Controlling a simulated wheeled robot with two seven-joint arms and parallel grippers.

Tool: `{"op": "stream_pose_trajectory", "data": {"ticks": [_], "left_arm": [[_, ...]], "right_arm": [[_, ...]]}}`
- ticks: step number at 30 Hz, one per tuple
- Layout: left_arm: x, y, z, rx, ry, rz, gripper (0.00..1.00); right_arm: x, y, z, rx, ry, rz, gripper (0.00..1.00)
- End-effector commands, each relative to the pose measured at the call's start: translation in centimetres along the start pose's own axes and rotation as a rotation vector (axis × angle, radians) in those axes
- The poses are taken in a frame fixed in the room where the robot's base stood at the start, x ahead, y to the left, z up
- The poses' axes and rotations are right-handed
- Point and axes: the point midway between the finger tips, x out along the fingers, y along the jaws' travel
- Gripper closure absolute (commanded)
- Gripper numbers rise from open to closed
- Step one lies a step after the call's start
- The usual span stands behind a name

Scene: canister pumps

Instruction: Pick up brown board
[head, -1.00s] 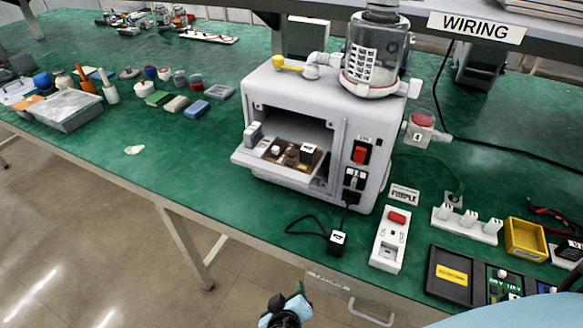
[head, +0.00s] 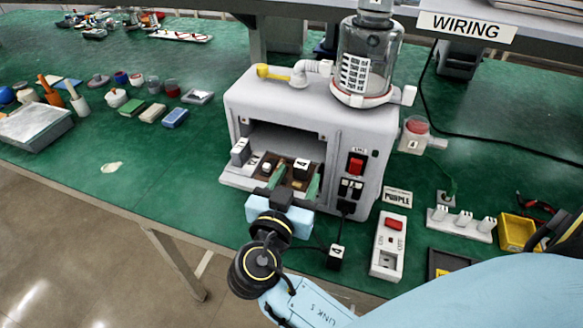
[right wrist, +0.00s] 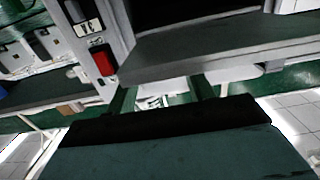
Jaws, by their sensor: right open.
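The brown board (head: 274,160), carrying a white block and a block marked 4, lies in the open lower bay of the white pump machine (head: 292,103), on its fold-down shelf (head: 233,178). My right gripper (head: 293,181) is open in front of the bay. Its two green fingers are spread at the front of the board and hide part of it; I cannot tell whether they touch it. In the right wrist view the fingers (right wrist: 162,98) stand apart with nothing clearly between them, and I cannot make out the board there. My left gripper is not in view.
The machine's walls and red-switch panel (head: 356,165) bound the bay.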

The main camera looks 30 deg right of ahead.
Motion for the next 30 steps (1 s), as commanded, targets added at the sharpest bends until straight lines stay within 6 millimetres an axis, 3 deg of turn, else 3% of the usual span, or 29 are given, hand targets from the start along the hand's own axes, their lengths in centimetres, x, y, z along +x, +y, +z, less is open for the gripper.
{"op": "stream_pose_trajectory", "data": {"ticks": [5,12,22,30], "left_arm": [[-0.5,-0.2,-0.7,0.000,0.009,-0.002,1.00],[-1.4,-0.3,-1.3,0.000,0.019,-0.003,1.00],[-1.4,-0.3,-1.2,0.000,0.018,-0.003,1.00],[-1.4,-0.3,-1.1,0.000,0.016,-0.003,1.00]], "right_arm": [[1.4,0.0,-0.4,0.000,0.002,0.001,0.47],[4.8,-0.1,-0.9,-0.002,0.002,0.000,0.47],[5.6,-0.1,-0.7,-0.001,-0.002,-0.001,0.47],[5.5,-0.1,-0.7,-0.001,-0.002,-0.001,0.83]]}}
